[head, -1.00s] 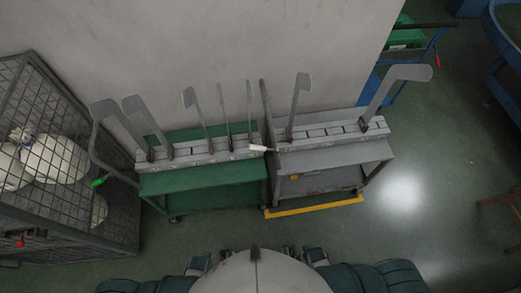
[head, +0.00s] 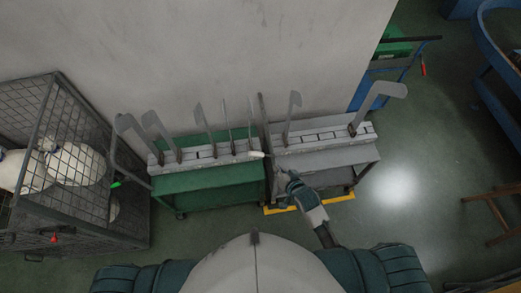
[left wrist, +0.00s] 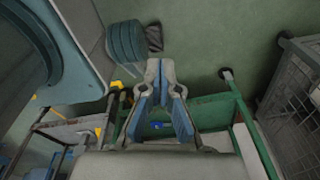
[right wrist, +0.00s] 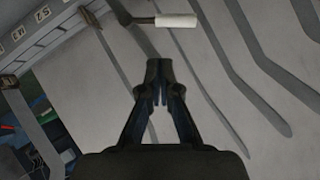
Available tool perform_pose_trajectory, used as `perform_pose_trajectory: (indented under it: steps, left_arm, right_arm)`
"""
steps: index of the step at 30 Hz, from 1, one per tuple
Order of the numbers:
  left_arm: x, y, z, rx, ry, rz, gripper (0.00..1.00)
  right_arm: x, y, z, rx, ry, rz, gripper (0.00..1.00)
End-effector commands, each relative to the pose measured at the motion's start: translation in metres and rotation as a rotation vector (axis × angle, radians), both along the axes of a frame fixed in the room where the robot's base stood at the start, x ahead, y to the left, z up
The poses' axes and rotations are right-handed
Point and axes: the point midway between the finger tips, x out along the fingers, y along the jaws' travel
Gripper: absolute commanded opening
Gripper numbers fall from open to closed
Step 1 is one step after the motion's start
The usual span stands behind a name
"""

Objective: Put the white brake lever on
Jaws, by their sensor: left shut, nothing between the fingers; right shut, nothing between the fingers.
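The white brake lever (head: 256,155) sticks out at the joint between the green trolley and the grey trolley. In the right wrist view its white cylindrical grip (right wrist: 177,20) sits on a short dark metal arm. My right gripper (head: 288,175) is in front of the grey trolley, just right of and nearer than the lever. Its fingers (right wrist: 159,66) are shut and empty, and the lever lies beyond their tips, apart from them. My left gripper (left wrist: 160,64) is shut and empty over the floor; it does not show in the head view.
A mesh cage (head: 125,190) with white sacks (head: 75,163) stands left. A yellow floor edge (head: 340,197) lies below.

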Motion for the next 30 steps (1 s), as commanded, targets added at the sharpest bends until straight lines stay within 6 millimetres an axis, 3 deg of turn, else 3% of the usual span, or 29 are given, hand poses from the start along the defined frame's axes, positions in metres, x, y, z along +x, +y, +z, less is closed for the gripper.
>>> perform_pose_trajectory:
  steps: [1, 3, 7, 19, 30]
  left_arm:
    - [-0.005, 0.001, 0.005, 0.001, 0.004, -0.001, 0.0]
    - [-0.01, 0.002, 0.006, 0.001, 0.005, -0.002, 0.0]
    - [-0.013, 0.003, 0.005, 0.001, 0.006, -0.002, 0.0]
    - [-0.013, 0.003, 0.005, 0.001, 0.006, -0.002, 0.0]
    - [-0.012, 0.002, 0.005, 0.002, 0.007, -0.002, 0.0]
  right_arm:
    - [0.002, 0.003, 0.018, 0.019, -0.017, 0.001, 0.0]
    - [0.004, 0.006, 0.029, 0.041, -0.031, -0.001, 0.0]
    - [0.005, 0.008, 0.036, 0.056, -0.039, -0.002, 0.0]
    - [0.012, 0.011, 0.031, 0.054, -0.039, -0.002, 0.0]
    - [0.07, 0.036, -0.003, 0.053, -0.039, -0.001, 0.0]
